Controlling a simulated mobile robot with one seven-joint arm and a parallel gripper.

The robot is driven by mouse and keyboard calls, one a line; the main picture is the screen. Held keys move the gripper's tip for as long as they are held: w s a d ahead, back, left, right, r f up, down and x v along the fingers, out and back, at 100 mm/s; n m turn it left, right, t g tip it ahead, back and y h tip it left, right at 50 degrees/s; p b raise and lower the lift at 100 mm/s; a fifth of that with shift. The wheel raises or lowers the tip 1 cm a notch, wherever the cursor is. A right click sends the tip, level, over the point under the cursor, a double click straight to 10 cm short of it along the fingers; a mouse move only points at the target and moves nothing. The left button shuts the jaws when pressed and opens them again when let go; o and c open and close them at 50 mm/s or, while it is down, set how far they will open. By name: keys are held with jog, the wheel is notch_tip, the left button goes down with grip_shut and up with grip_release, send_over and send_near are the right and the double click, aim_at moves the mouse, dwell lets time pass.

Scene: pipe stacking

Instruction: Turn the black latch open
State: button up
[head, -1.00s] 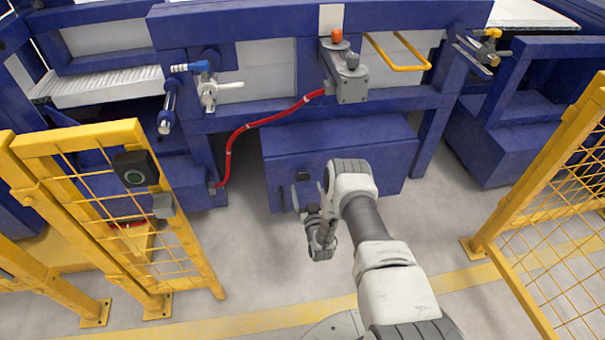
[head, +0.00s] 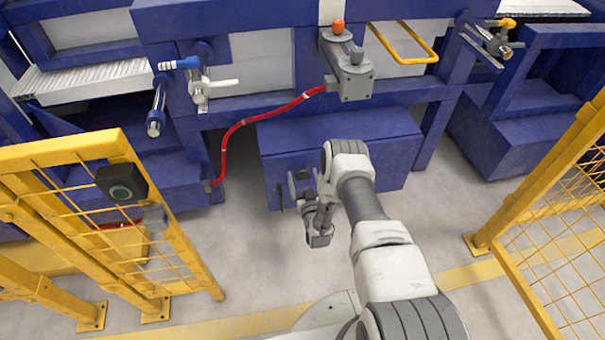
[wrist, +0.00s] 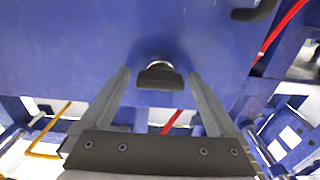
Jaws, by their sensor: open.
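The black latch (wrist: 160,78) is a small dark knob on a short silvery stem, set on the face of the blue box. In the wrist view it sits between the two grey fingers of my gripper (wrist: 160,74). The fingers are spread, one on each side, with a visible gap to the latch on both sides. In the head view my gripper (head: 292,190) is at the front of the blue box (head: 385,150), left of its middle. I cannot make out the latch clearly there, as the gripper and wrist are in front of it.
A second dark part (wrist: 256,10) shows at the top right of the wrist view. A red hose (head: 237,128) curves left of the box. Yellow mesh fences stand left (head: 125,270) and right (head: 570,210). The floor between them is clear.

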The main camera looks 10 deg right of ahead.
dwell(0.3)
jog(key=c, duration=1.4)
jog(key=shift+m, duration=0.3)
jog(key=m, duration=0.3)
jog(key=shift+d+m, duration=0.15)
jog(key=shift+m, duration=0.25)
jog(key=m, duration=0.4)
jog(key=shift+f+m, duration=0.1)
jog(key=shift+m, duration=0.2)
jog(key=m, duration=0.4)
jog(key=shift+f+m, duration=0.1)
jog(key=shift+m, duration=2.3)
jog(key=shift+o, duration=0.2)
